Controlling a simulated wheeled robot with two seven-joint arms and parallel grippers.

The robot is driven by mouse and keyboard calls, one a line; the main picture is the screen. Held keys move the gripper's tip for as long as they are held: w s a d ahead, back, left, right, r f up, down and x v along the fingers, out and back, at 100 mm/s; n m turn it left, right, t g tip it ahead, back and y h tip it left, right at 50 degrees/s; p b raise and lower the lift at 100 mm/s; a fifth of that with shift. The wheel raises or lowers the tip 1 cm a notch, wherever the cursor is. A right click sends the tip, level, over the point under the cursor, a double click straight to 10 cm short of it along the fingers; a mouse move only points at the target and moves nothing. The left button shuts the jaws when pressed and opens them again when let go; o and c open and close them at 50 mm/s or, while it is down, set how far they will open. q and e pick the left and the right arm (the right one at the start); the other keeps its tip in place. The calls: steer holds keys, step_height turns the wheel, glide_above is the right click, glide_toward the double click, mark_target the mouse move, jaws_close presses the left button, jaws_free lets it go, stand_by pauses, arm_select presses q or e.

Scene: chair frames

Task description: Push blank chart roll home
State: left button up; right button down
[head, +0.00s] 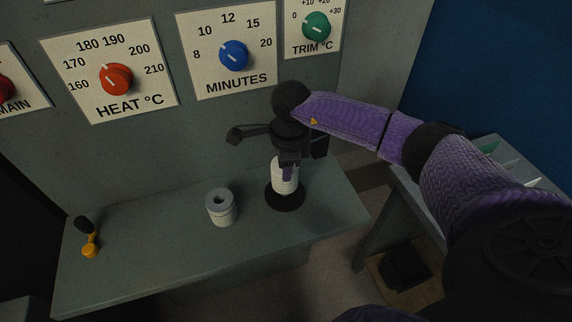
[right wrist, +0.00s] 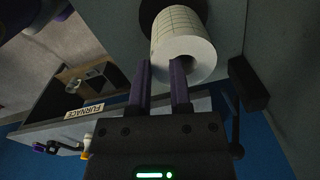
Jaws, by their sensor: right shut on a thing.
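The white chart roll with grid lines (head: 285,174) stands upright on a round black base (head: 285,196) on the grey shelf. In the right wrist view the roll (right wrist: 182,28) shows its near end with an open bore, and part of the black base (right wrist: 147,14) lies behind its far end. My right gripper (head: 288,168) comes from above and is shut on the roll's near end. One finger overlaps the bore in the right wrist view (right wrist: 160,75). Whether the roll's far end touches the base is unclear. My left gripper is not in view.
A second, greyer roll (head: 221,210) stands on the shelf (head: 150,255) left of the black base. A yellow and black item (head: 89,245) is at the shelf's left. The panel with HEAT (head: 116,79), MINUTES and TRIM dials rises behind. A bench stands at right.

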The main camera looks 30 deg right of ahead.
steer(key=shift+f+b, duration=1.15)
steer(key=shift+f, duration=0.3)
steer(key=shift+r, duration=0.1)
steer(key=shift+r+p, duration=2.65)
steer(key=shift+r, duration=0.75)
steer(key=shift+f, duration=0.1)
